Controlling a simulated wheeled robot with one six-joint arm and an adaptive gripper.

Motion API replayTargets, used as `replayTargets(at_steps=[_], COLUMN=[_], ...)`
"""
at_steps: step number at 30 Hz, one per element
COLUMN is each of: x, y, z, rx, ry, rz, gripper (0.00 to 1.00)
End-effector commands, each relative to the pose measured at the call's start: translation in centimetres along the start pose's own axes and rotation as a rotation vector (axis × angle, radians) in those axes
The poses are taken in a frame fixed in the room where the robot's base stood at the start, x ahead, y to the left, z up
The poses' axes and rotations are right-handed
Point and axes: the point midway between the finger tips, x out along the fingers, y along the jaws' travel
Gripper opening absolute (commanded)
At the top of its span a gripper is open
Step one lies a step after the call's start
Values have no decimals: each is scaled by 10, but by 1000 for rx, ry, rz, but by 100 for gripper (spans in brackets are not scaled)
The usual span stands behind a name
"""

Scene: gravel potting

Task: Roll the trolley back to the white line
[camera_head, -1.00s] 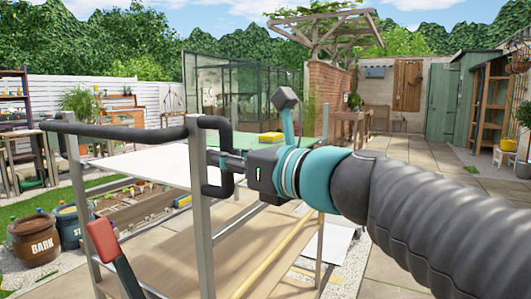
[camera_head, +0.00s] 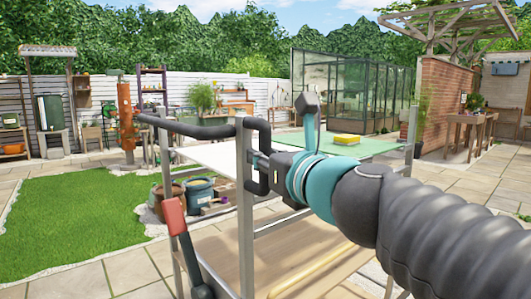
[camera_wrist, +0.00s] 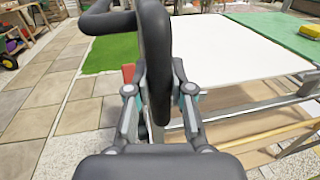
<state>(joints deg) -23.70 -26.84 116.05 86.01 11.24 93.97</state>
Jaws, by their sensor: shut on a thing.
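The trolley (camera_head: 244,215) stands in front of me, with grey metal posts, a wooden lower shelf (camera_head: 225,255) and a black tubular handle (camera_head: 200,129). My gripper (camera_head: 262,170) is shut on the upright part of the handle at the near post. In the wrist view, my gripper's fingers (camera_wrist: 159,90) sit on both sides of the black handle (camera_wrist: 154,45). The trolley's white top (camera_wrist: 235,48) lies beyond them. A red-gripped lever (camera_head: 174,216) slants beside the trolley's near post. I cannot make out the white line in either current view.
A green surface (camera_head: 385,150) with a yellow block (camera_head: 347,139) is at the trolley's far end. A lawn (camera_head: 75,215) lies left, with pots (camera_head: 200,192) behind the trolley frame. Paving (camera_head: 125,275) is open at front left. A brick wall (camera_head: 445,115) stands right.

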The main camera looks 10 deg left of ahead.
Motion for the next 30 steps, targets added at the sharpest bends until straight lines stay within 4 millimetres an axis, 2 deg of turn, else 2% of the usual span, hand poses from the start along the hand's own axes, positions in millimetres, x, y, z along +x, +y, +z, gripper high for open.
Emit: replayTargets(at_steps=[16, 17, 19, 30], x=[-2, -2, -2, -5], y=[-3, -3, -3, -3], z=[1, 1, 1, 1], rx=[0, 0, 0, -2], ry=[-1, -1, -1, -1], rz=[-24, -24, -24, -24], gripper=[0, 29, 46, 48])
